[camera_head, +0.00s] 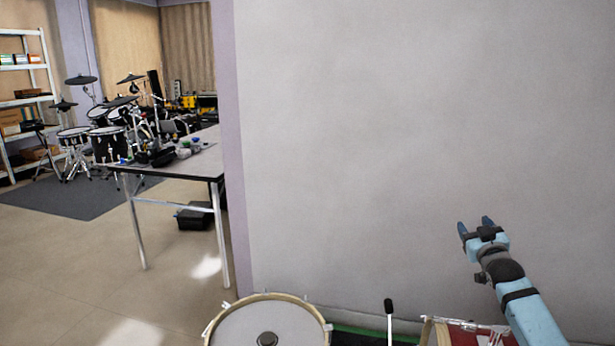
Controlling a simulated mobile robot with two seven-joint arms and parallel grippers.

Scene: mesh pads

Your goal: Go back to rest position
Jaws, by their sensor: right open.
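My right gripper (475,228) is in the lower right of the head view, at the end of my light blue arm. Its two dark fingers are apart with nothing between them. It is raised in front of the plain grey wall, above the red drum (455,333) at the bottom edge. My left gripper is not in view.
A white-topped drum (268,325) stands at the bottom, with a dark-tipped upright stick (389,308) to its right. A grey wall (400,130) fills the right. A cluttered table (200,163), drum kit (105,125) and shelf (25,90) are at left. Floor (75,255) there is clear.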

